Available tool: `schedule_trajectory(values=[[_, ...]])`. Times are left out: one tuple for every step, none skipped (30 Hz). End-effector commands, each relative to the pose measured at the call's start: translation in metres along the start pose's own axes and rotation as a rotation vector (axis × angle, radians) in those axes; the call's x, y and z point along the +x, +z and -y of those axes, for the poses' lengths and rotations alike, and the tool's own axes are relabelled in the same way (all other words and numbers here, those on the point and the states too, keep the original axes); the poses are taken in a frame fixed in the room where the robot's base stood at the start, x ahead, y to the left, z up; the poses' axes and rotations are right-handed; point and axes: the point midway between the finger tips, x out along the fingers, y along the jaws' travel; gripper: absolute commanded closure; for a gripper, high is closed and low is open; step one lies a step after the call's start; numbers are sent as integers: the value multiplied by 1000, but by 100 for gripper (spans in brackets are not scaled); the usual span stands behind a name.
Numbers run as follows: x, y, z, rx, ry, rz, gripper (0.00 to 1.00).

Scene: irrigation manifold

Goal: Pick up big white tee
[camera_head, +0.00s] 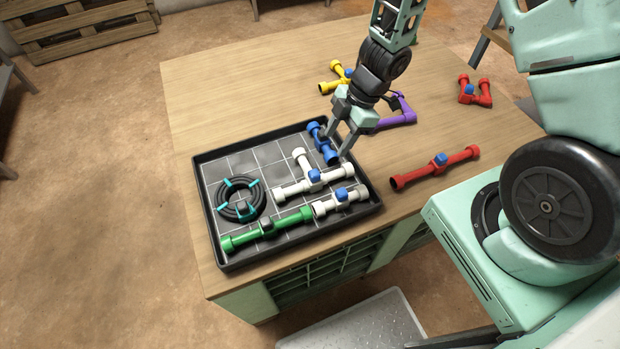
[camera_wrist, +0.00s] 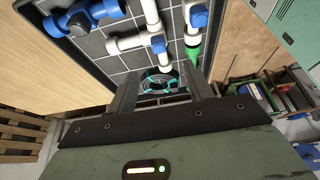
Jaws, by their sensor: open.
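The big white tee (camera_head: 297,187) lies in the black tray (camera_head: 207,214), with a blue valve at its junction and its branch toward the tray's back. It also shows in the wrist view (camera_wrist: 152,22), ahead of the fingers. My gripper (camera_head: 337,147) is open and empty. It hangs over the tray's back right part, above and beside the blue pipe piece (camera_head: 331,154), behind and to the right of the tee. In the wrist view, my gripper (camera_wrist: 160,84) has its fingers apart, with no part between them.
In the tray, a smaller white pipe piece (camera_head: 322,209) and a green pipe (camera_head: 240,239) lie in front of the tee. A coiled black hose (camera_head: 229,207) lies left. Red (camera_head: 415,178), purple (camera_head: 406,110) and yellow (camera_head: 328,87) pieces lie on the table. The table's left is clear.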

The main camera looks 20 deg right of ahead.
Motion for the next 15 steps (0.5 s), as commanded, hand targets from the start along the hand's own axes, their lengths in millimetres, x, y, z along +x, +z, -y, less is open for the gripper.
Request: schedule_trajectory(values=[[15, 2, 0, 2, -2, -1, 49], [21, 1, 0, 2, -3, -2, 49], [30, 2, 0, 3, -2, -1, 49], [35, 1, 0, 3, -2, -1, 49], [41, 2, 0, 2, -2, -1, 49], [48, 1, 0, 2, -2, 0, 49], [52, 1, 0, 0, -1, -1, 49], [56, 1, 0, 2, 0, 0, 49], [60, 1, 0, 0, 0, 0, 49], [63, 0, 0, 1, 0, 1, 49], [64, 0, -1, 1, 1, 1, 49], [66, 0, -1, -1, 1, 1, 49], [67, 0, -1, -1, 1, 1, 49], [68, 0, -1, -1, 1, 1, 49], [71, -1, -1, 0, 1, 1, 49]])
